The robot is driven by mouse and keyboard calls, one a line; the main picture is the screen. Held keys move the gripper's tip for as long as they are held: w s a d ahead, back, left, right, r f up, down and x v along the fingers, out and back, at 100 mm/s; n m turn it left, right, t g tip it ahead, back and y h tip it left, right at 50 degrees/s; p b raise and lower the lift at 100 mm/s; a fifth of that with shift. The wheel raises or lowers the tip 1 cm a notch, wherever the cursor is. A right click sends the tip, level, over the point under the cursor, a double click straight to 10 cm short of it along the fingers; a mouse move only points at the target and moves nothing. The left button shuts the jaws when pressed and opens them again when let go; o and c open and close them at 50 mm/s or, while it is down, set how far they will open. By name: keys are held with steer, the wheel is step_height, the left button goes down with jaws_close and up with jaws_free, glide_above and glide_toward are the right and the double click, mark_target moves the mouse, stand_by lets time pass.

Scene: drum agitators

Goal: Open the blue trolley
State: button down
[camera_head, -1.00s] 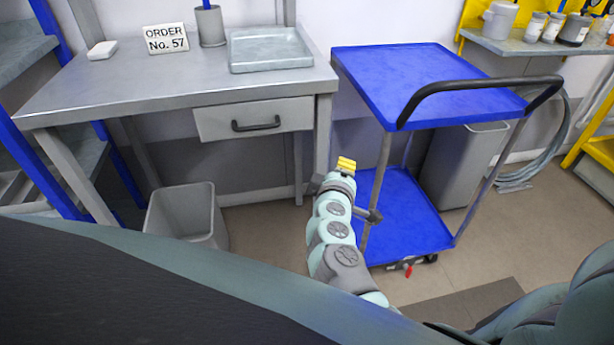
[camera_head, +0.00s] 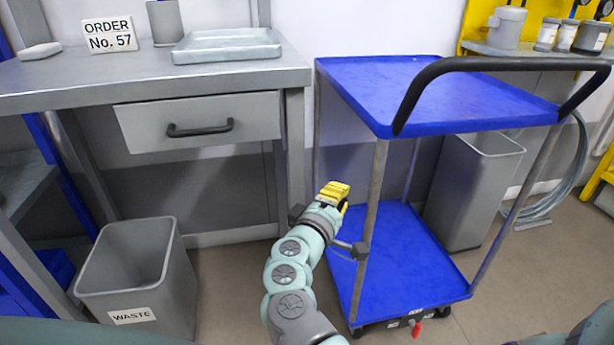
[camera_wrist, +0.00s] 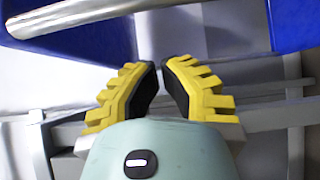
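The blue trolley (camera_head: 400,255) stands right of the workbench. It has a blue top shelf, a blue lower shelf, grey posts and a black curved handle (camera_head: 470,65). No door or drawer shows on it. A red lever (camera_head: 416,329) shows by a front caster. My gripper (camera_head: 335,192) is beside the trolley's near left post, above the lower shelf's left edge in the picture. In the wrist view, its yellow fingers (camera_wrist: 160,64) have a narrow gap between them with nothing in it. A metal bar (camera_wrist: 75,16) and blue surfaces lie beyond them.
The grey workbench (camera_head: 60,88) has a closed drawer (camera_head: 205,120) with a black handle. A waste bin (camera_head: 140,285) stands under it. Another grey bin (camera_head: 465,190) stands behind the trolley. A coiled hose (camera_head: 555,185) lies at the right.

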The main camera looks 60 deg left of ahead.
steer(key=x, duration=0.7)
steer(key=d, duration=0.2)
steer(key=s+d, duration=0.1)
steer(key=d, duration=0.1)
steer(key=shift+d+r+b, duration=0.2)
steer(key=shift+b, duration=0.2)
steer(key=shift+s, duration=0.2)
